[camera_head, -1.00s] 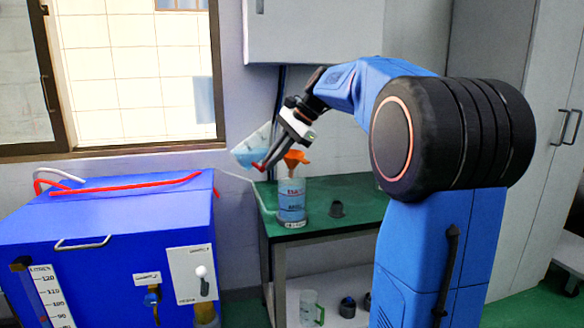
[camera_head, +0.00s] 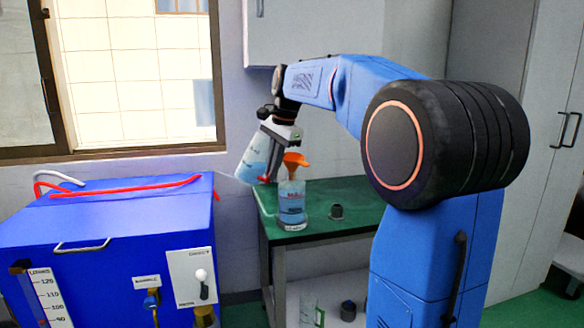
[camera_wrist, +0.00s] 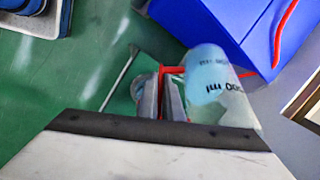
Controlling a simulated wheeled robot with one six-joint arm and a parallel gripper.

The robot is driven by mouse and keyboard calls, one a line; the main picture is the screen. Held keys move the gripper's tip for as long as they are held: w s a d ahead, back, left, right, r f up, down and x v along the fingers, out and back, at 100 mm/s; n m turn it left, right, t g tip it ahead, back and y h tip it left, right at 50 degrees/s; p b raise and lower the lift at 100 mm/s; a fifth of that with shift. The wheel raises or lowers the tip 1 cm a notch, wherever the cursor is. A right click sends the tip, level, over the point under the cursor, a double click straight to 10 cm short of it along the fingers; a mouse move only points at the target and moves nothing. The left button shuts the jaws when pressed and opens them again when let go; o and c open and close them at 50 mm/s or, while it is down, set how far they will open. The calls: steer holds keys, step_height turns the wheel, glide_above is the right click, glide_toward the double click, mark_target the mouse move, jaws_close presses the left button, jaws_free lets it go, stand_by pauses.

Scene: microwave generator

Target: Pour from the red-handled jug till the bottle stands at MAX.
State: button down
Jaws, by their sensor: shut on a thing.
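My gripper (camera_head: 270,172) is shut on the red handle (camera_wrist: 172,71) of the clear jug (camera_head: 253,164). The jug holds pale blue liquid and leans somewhat, beside and left of the funnel. It also shows in the wrist view (camera_wrist: 213,88), with dark volume print on its side. The bottle (camera_head: 292,208) stands upright on the green bench top, with blue liquid inside and red and dark markings. An orange funnel (camera_head: 296,159) sits in its neck. No stream between jug and funnel is visible. The exact level against MAX is too small to read.
A dark cap (camera_head: 336,211) lies on the green bench (camera_head: 350,190), right of the bottle. A blue cabinet (camera_head: 110,225) with red and white hoses stands at the left. The lower shelf holds another jug (camera_head: 309,308) and a dark round part (camera_head: 348,310).

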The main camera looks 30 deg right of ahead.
steer(key=shift+w+a+f+h+b, duration=0.1)
steer(key=shift+a+f+h+b, duration=0.1)
steer(key=shift+f+h, duration=0.35)
steer(key=shift+w+a+f+h+b, duration=0.1)
steer(key=shift+a+f+h+b, duration=0.1)
steer(key=shift+f+h, duration=0.3)
steer(key=shift+a+f+g+h+b, duration=0.35)
steer(key=shift+g+h+b, duration=0.15)
steer(key=shift+h, duration=0.25)
steer(key=shift+w+a+f+n+h+b, duration=0.15)
steer(key=shift+n+h+b, duration=0.15)
steer(key=shift+h+b, duration=0.5)
steer(key=shift+h, duration=0.3)
steer(key=shift+r, duration=2.55)
